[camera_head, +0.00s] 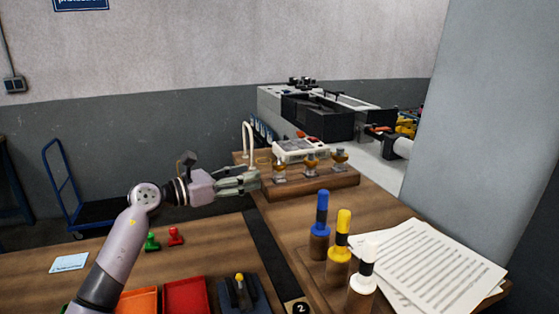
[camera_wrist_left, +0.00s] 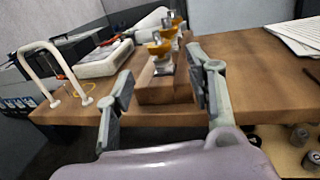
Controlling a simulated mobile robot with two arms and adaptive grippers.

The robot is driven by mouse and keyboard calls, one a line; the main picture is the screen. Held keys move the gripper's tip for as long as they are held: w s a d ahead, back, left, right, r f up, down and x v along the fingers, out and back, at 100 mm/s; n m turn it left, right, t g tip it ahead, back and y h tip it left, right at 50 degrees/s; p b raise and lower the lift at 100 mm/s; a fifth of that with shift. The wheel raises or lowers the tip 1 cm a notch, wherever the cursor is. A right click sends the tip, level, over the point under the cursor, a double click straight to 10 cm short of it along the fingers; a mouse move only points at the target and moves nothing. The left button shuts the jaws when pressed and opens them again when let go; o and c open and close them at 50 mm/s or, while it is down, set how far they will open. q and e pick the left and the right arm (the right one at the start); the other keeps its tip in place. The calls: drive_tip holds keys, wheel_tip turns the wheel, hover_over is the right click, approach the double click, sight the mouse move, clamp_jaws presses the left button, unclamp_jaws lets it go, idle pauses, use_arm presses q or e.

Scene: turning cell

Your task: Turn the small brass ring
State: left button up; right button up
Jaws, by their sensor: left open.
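A wooden block (camera_head: 325,183) on the far table carries three metal fittings with brass-coloured parts: a left one (camera_head: 279,168), a middle one (camera_head: 310,162) and a right one (camera_head: 340,157). I cannot tell which one bears the small brass ring. My left gripper (camera_head: 257,178) is at the left end of the block, close to the left fitting. In the left wrist view the left gripper (camera_wrist_left: 162,88) is open and empty, with the block's end (camera_wrist_left: 163,90) and the nearest brass fitting (camera_wrist_left: 160,50) ahead between its fingers. My right gripper is out of view.
A white curved hook (camera_head: 247,148) and a white panel box (camera_head: 300,147) stand behind the block. Blue, yellow (camera_head: 341,235) and white-topped posts stand in front, beside papers (camera_head: 425,265). Red and green knobs (camera_head: 152,242) and trays (camera_head: 186,296) are on the near table.

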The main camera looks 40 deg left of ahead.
sight(275, 165)
use_arm(q)
drive_tip(key=p+x, duration=0.2)
drive_tip(key=x, duration=0.3)
drive_tip(key=shift+w+a+r, duration=0.1)
drive_tip(key=shift+w+r, duration=0.05)
drive_tip(key=shift+r, duration=0.05)
drive_tip(key=p+x, duration=0.1)
drive_tip(key=x, duration=0.2)
drive_tip(key=shift+w+f, duration=0.15)
drive_tip(key=shift+w, duration=0.15)
drive_tip(key=shift+w+d+f+p, duration=0.15)
drive_tip(key=shift+w+d+p, duration=0.2)
drive_tip(key=shift+w, duration=0.25)
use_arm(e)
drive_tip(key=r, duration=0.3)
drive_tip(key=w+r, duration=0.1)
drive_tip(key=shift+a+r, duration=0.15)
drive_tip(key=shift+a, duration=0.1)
use_arm(q)
drive_tip(key=shift+c, duration=0.2)
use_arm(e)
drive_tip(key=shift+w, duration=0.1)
